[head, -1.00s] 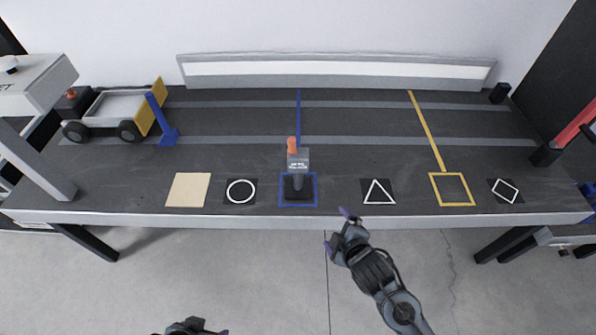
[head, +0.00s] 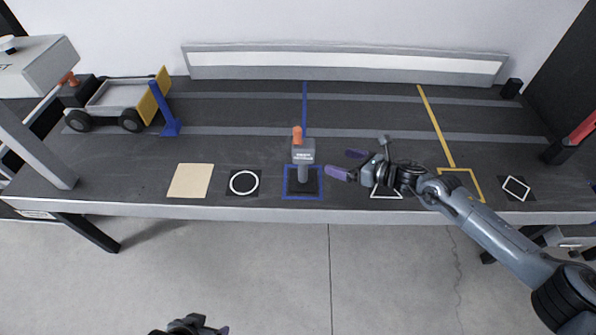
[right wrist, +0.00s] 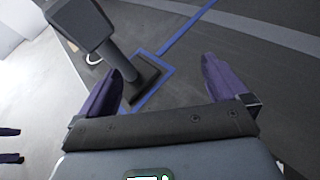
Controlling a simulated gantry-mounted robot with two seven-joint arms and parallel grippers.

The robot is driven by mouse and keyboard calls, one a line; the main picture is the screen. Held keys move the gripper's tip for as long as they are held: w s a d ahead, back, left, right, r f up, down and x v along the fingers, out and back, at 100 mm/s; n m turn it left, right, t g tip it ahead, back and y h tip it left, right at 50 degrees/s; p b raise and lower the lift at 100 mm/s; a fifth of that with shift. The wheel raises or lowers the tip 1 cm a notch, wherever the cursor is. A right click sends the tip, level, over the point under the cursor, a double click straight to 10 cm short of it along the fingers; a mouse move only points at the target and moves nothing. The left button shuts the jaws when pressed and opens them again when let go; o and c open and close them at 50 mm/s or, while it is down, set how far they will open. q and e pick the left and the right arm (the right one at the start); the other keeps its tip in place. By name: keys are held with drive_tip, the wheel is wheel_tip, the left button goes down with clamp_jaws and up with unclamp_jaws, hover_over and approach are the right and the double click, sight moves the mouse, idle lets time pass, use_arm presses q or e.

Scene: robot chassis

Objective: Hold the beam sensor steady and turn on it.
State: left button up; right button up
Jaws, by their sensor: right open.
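The beam sensor (head: 304,153) is a grey upright post with a boxy head and an orange top. It stands on a dark base inside the blue square outline on the table. In the right wrist view the sensor (right wrist: 118,62) is left of centre, ahead of the fingers. My right gripper (head: 346,164) is open and empty, just right of the sensor and apart from it, with its purple fingers (right wrist: 165,85) spread. My left gripper (head: 190,326) shows only in part at the bottom edge, away from the table; its fingers are too cut off to read.
The dark table (head: 240,150) carries a small cart (head: 118,102) with a yellow panel at the left, and a blue post (head: 162,110) beside it. A beige square (head: 190,181) and a circle mark (head: 243,182) lie left of the sensor. A red-armed post (head: 567,145) stands at the right.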

sight(306, 180)
drive_tip(key=s+n+g+b, duration=0.1)
drive_tip(key=s+a+f+n+g+y+b, duration=0.1)
drive_tip(key=n, duration=0.1)
drive_tip(key=s+f+n+g+y+b, duration=0.1)
drive_tip(key=n, duration=0.1)
drive_tip(key=shift+s+a+f, duration=0.2)
drive_tip(key=shift+a, duration=0.05)
drive_tip(key=shift+s+a+f+n+g+y+b, duration=0.15)
drive_tip(key=shift+a+n+g+y+b, duration=0.15)
drive_tip(key=shift+n+g, duration=0.2)
drive_tip(key=b+x, duration=0.3)
drive_tip(key=x, duration=0.3)
drive_tip(key=shift+a+f+b, duration=0.25)
drive_tip(key=shift+a+b, duration=0.05)
drive_tip(key=shift+b, duration=0.1)
use_arm(q)
wheel_tip(306, 180, down, 10)
drive_tip(key=b, duration=0.1)
drive_tip(key=shift+f+b, duration=0.25)
drive_tip(key=shift+b, duration=0.1)
use_arm(e)
drive_tip(key=shift+r+x, duration=0.2)
drive_tip(key=shift+x, duration=1.15)
